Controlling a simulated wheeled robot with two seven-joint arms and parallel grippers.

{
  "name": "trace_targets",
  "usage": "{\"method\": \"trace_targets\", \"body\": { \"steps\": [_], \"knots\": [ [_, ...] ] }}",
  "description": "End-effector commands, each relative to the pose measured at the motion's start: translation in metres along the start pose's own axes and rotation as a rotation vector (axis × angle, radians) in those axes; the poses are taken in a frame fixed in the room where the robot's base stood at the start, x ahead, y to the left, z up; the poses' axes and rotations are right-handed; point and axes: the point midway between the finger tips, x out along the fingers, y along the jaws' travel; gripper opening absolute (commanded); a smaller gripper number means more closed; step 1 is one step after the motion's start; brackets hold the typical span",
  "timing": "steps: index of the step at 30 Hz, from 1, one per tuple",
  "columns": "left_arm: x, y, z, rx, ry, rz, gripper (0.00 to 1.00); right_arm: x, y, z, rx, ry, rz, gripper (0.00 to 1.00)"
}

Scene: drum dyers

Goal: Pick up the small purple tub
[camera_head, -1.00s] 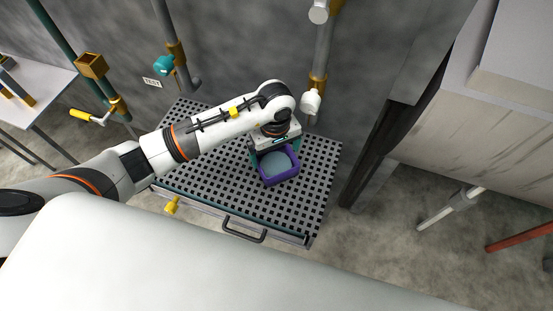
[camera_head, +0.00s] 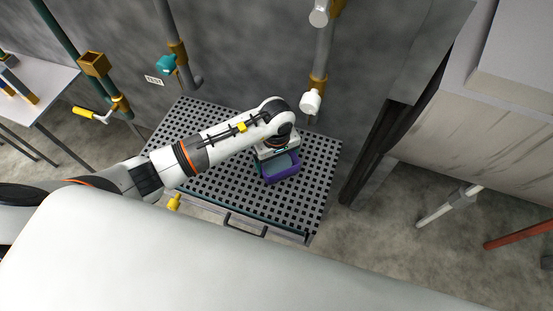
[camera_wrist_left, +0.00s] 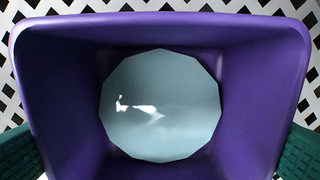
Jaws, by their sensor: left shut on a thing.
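The small purple tub (camera_head: 283,176) is over the perforated grate (camera_head: 215,190), towards its right half. My left gripper (camera_head: 277,160) is above and behind the tub and shut on it. In the left wrist view the tub (camera_wrist_left: 60,95) fills most of the picture, with a pale blue-grey round surface inside it. The teal fingers (camera_wrist_left: 160,150) press on its left and right sides. The gripper hides the tub's far side in the head view. I cannot tell if its bottom touches the grate. My right gripper is not in view.
Vertical pipes with a white cap (camera_head: 311,102) and a teal fitting (camera_head: 167,65) stand behind the grate. A black handle (camera_head: 245,224) is on its front edge. A big white rounded surface (camera_head: 170,255) fills the foreground. A light table (camera_head: 40,85) is at left.

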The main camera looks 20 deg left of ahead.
Motion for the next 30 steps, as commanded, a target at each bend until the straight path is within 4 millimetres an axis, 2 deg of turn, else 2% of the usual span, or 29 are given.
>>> {"method": "trace_targets", "body": {
  "steps": [8, 18, 23, 30],
  "knots": [
    [-0.007, 0.003, -0.002, 0.002, -0.003, -0.001, 0.67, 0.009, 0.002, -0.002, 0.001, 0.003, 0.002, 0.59],
    [-0.070, 0.002, -0.001, 0.002, -0.006, -0.005, 0.67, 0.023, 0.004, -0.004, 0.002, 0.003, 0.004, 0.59],
    [-0.068, 0.026, -0.024, 0.004, -0.001, 0.002, 0.67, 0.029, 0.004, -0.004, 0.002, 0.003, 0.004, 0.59],
    [-0.066, 0.073, -0.072, 0.006, 0.000, 0.000, 0.67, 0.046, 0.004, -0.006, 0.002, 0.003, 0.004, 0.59]
  ]
}}
